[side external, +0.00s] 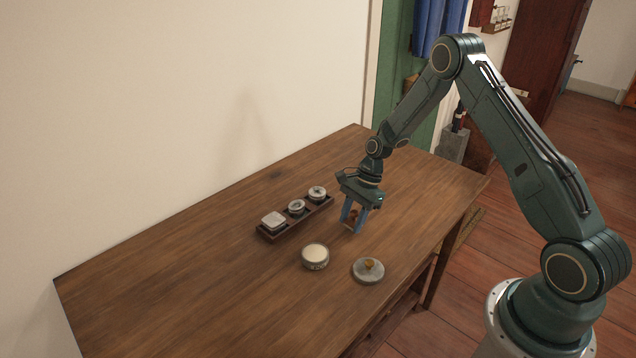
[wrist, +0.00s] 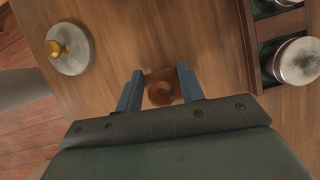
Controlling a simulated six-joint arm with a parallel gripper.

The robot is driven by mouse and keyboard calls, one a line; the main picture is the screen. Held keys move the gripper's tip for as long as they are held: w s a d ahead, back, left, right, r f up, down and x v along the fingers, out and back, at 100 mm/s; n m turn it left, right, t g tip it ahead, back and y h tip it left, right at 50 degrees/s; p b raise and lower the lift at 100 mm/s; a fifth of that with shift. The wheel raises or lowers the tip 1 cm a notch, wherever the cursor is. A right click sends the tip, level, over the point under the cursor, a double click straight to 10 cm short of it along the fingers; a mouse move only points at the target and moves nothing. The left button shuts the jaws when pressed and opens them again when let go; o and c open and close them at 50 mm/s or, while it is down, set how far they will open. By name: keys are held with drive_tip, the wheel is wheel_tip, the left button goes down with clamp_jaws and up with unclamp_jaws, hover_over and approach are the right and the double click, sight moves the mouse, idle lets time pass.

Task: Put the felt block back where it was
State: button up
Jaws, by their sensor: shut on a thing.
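A small brown block with a round knob (wrist: 162,92), which I take to be the felt block, sits between the blue fingers of my gripper (wrist: 160,74). My gripper is shut on it. In the side view my gripper (side external: 350,227) points down close over the table, right of a dark tray, and the brown block (side external: 352,214) shows only in part between the fingers. Its underside is hidden, so I cannot tell whether it touches the table.
An open round tin (side external: 315,256) with cream contents and a grey lid (side external: 368,270) with a brass knob lie nearer the front edge. The table's left part is clear.

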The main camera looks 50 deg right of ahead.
drive_tip(key=shift+f, duration=0.5)
drive_tip(key=o, duration=0.9)
drive_tip(key=shift+f, duration=0.1)
drive_tip(key=shift+o, duration=0.2)
drive_tip(key=v, duration=1.2)
